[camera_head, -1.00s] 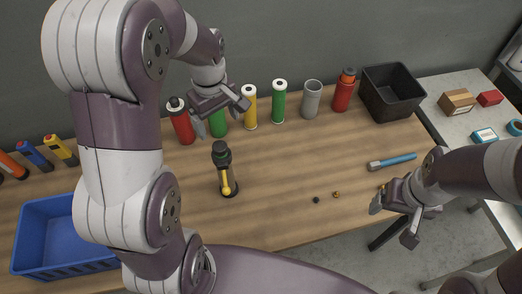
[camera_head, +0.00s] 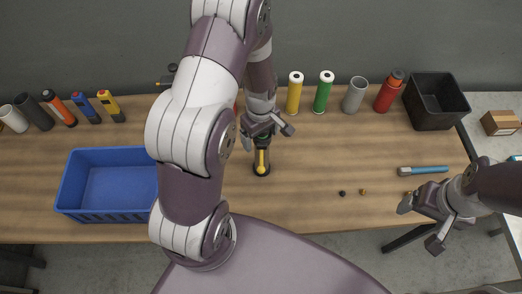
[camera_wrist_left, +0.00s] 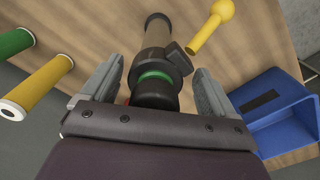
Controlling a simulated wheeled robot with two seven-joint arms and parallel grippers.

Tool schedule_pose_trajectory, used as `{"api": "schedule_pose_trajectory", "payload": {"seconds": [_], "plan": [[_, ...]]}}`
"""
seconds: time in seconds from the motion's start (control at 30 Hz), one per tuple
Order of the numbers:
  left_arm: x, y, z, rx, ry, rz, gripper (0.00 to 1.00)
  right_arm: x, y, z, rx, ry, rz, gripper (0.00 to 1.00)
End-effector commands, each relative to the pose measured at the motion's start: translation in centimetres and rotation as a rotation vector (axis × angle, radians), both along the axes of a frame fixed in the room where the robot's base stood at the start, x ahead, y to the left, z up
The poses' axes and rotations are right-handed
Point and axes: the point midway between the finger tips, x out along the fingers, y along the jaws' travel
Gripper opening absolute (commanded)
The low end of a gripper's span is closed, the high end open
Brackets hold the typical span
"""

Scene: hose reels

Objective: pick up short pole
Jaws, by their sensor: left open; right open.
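A dark upright cylinder with a green ring stands on the table; in the left wrist view the dark cylinder (camera_wrist_left: 156,40) lies between my left fingers. My right gripper (camera_head: 421,226) is open and empty at the table's front edge.
A blue bin (camera_head: 108,214) stands left and a black bin (camera_head: 437,124) at the back right. Yellow (camera_head: 294,95), green (camera_head: 323,94), grey (camera_head: 354,97) and red (camera_head: 388,94) cylinders line the back. A blue-handled tool (camera_head: 428,170) and two small balls lie to the right.

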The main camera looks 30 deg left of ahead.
Motion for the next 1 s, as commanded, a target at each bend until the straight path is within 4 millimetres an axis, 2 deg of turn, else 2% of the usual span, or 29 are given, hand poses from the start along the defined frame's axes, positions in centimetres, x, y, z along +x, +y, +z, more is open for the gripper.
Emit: {"api": "schedule_pose_trajectory", "payload": {"seconds": [0.1, 0.13, 0.3, 0.37, 0.4, 0.73, 1.0], "plan": [[0.0, 0.0, 0.0, 0.0, 0.0, 0.0, 0.88, 0.0, 0.0, -0.1, 0.0, 0.0, 0.0, 0.82], [0.0, 0.0, 0.0, 0.0, 0.0, 0.0, 0.82, 0.0, 0.0, -0.1, 0.0, 0.0, 0.0, 0.82], [0.0, 0.0, 0.0, 0.0, 0.0, 0.0, 0.26, 0.0, 0.0, -0.1, 0.0, 0.0, 0.0, 0.82], [0.0, 0.0, 0.0, 0.0, 0.0, 0.0, 0.07, 0.0, 0.0, -0.1, 0.0, 0.0, 0.0, 0.82], [0.0, 0.0, 0.0, 0.0, 0.0, 0.0, 0.0, 0.0, 0.0, -0.1, 0.0, 0.0, 0.0, 0.82], [0.1, 0.0, 0.3, 0.0, -0.001, -0.001, 0.0, 0.0, 0.0, -0.2, 0.0, 0.0, 0.0, 0.82], [0.2, 0.0, 2.2, 0.0, -0.004, -0.001, 0.0, 0.0, 0.0, -1.1, 0.0, 0.0, 0.0, 0.82]]}}
